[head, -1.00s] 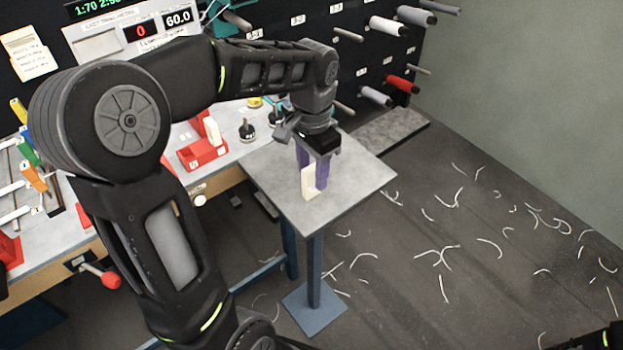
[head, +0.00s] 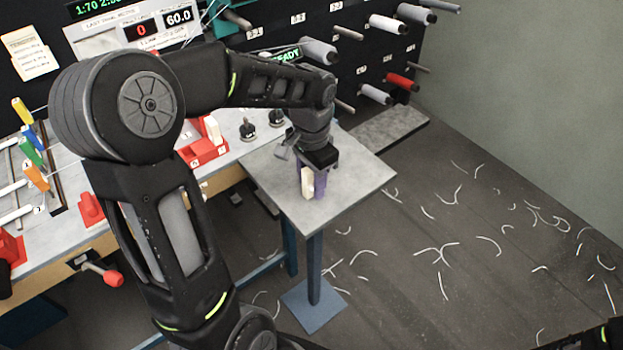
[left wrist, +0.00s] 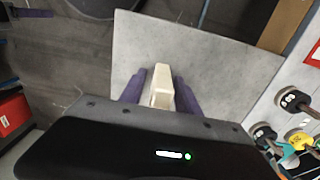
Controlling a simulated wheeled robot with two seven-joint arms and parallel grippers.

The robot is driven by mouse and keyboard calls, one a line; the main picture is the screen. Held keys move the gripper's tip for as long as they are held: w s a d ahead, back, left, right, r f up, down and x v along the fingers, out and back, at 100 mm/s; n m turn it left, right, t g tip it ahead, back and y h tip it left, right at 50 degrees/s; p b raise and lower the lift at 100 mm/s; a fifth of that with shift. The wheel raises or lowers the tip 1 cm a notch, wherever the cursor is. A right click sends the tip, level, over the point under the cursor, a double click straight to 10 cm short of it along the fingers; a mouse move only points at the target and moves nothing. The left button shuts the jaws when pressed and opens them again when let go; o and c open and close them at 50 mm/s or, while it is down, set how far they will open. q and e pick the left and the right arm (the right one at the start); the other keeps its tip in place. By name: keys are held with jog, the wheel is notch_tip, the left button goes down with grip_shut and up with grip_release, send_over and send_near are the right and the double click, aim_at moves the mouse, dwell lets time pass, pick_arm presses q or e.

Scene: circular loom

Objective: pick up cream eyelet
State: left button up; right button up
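The cream eyelet (head: 307,183) is a pale upright block on the small grey side table. It also shows in the left wrist view (left wrist: 162,84), between two purple fingers. My left gripper (head: 313,185) points down over it, with one finger on each side. In the left wrist view the left gripper (left wrist: 161,92) looks open, with a thin gap beside the eyelet. The eyelet's lower part is partly hidden by the gripper body there. My right gripper is not in view.
The small grey table (head: 350,175) is otherwise bare. The workbench to the left holds a red block holder (head: 207,150) with a pale piece and black-based pegs (head: 247,130). A dark rack with spools (head: 388,26) stands behind. Pale thread scraps litter the floor.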

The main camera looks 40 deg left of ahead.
pick_arm(q)
grip_shut()
dwell(0.5)
notch_tip(320, 180, up, 10)
jog(key=shift+r+b, duration=0.1)
jog(key=shift+b, duration=0.5)
jog(key=c, duration=0.5)
grip_release()
jog(key=shift+c, duration=0.2)
grip_shut()
